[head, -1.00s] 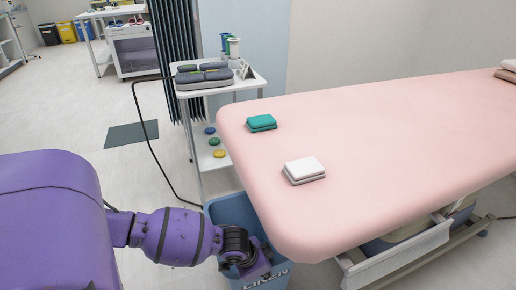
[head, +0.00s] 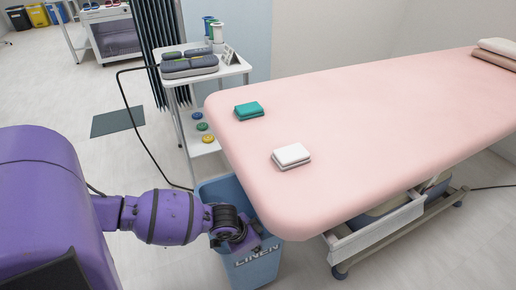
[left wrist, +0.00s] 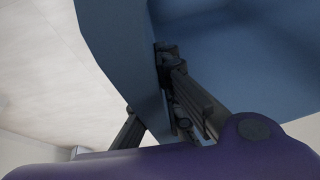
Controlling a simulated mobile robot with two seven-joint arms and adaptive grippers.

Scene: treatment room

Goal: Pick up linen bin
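The linen bin (head: 258,264) is a blue open-topped bin with the word LINEN on its front. It stands at the lower middle of the head view, beside the near end of the pink bed. My left gripper (head: 240,240) is at its near rim. In the left wrist view the bin's wall (left wrist: 115,45) runs between the two fingers of my left gripper (left wrist: 155,110), one inside and one outside. The gripper appears shut on this wall; the outer fingertip is partly hidden. My right gripper is not in view.
A white trolley (head: 222,76) stands behind the bin. Open floor (head: 60,100) lies to the left.

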